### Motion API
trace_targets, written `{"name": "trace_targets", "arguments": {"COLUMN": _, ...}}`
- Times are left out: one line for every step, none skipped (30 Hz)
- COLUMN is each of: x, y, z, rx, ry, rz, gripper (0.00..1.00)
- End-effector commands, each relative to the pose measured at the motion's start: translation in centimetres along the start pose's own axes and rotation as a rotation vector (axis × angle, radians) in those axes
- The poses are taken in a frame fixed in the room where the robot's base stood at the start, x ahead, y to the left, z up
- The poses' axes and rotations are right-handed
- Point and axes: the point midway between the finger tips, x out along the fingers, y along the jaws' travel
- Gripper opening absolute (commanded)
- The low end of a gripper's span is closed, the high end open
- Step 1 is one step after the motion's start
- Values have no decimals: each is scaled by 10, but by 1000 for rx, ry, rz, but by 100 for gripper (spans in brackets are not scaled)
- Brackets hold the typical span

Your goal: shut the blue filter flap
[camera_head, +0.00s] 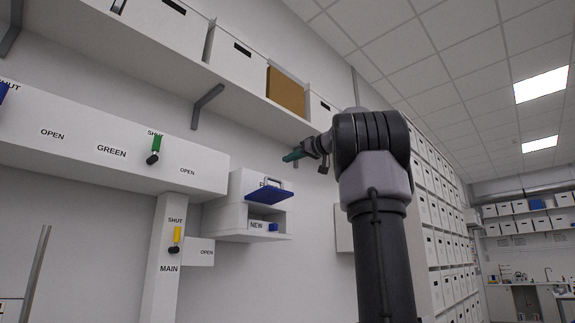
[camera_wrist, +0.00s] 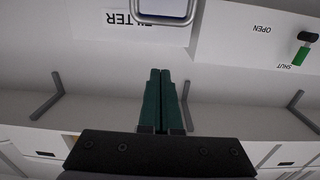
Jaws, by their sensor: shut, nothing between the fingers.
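The blue filter flap (camera_head: 269,194) sticks out from the white filter box (camera_head: 240,183) on the wall, standing open, with a pale loop handle (camera_head: 273,181) on its upper side. Below it is a recess with the label NEW and a small blue block (camera_head: 273,227). My gripper (camera_head: 291,157) is shut and empty, above the flap and apart from it. The wrist view is upside down; it shows the closed green fingers (camera_wrist: 160,75) pointing at the box, near the FILTER label (camera_wrist: 140,18). Part of the grey handle (camera_wrist: 165,20) shows at its top edge.
A shelf with white boxes (camera_head: 238,58) and one brown box (camera_head: 285,92) runs above my gripper. To the left is a white panel with a green lever (camera_head: 156,145) and a yellow lever (camera_head: 177,235) below. Open air lies in front of the flap.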

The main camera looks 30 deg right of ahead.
Motion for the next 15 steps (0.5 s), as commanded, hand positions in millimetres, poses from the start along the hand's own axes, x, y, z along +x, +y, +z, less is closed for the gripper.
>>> {"name": "trace_targets", "arguments": {"x": 11, "y": 0, "z": 1, "rx": 2, "ry": -2, "rz": -3, "gripper": 0}}
{"name": "trace_targets", "arguments": {"x": 17, "y": 0, "z": 1, "rx": 2, "ry": -2, "rz": -3, "gripper": 0}}
{"name": "trace_targets", "arguments": {"x": 25, "y": 0, "z": 1, "rx": 1, "ry": -2, "rz": -3, "gripper": 0}}
{"name": "trace_targets", "arguments": {"x": 31, "y": 0, "z": 2, "rx": 2, "ry": -2, "rz": -3, "gripper": 0}}
{"name": "trace_targets", "arguments": {"x": 37, "y": 0, "z": 2, "rx": 2, "ry": -2, "rz": -3, "gripper": 0}}
{"name": "trace_targets", "arguments": {"x": 44, "y": -1, "z": 1, "rx": 1, "ry": -2, "rz": -4, "gripper": 0}}
{"name": "trace_targets", "arguments": {"x": 50, "y": -1, "z": 1, "rx": 3, "ry": -2, "rz": -4, "gripper": 0}}
{"name": "trace_targets", "arguments": {"x": 55, "y": 0, "z": 2, "rx": 3, "ry": -2, "rz": -2, "gripper": 0}}
{"name": "trace_targets", "arguments": {"x": 61, "y": 0, "z": 1, "rx": 2, "ry": -2, "rz": -3, "gripper": 0}}
{"name": "trace_targets", "arguments": {"x": 66, "y": 0, "z": 2, "rx": 2, "ry": -3, "rz": -2, "gripper": 0}}
{"name": "trace_targets", "arguments": {"x": 71, "y": 0, "z": 2, "rx": 2, "ry": -3, "rz": -2, "gripper": 0}}
{"name": "trace_targets", "arguments": {"x": 78, "y": -1, "z": 1, "rx": 2, "ry": -2, "rz": -3, "gripper": 0}}
{"name": "trace_targets", "arguments": {"x": 82, "y": -1, "z": 1, "rx": 2, "ry": -2, "rz": -4, "gripper": 0}}
{"name": "trace_targets", "arguments": {"x": 82, "y": -1, "z": 3, "rx": 3, "ry": -2, "rz": -1, "gripper": 0}}
{"name": "trace_targets", "arguments": {"x": 78, "y": -1, "z": 8, "rx": 4, "ry": -2, "rz": 0, "gripper": 0}}
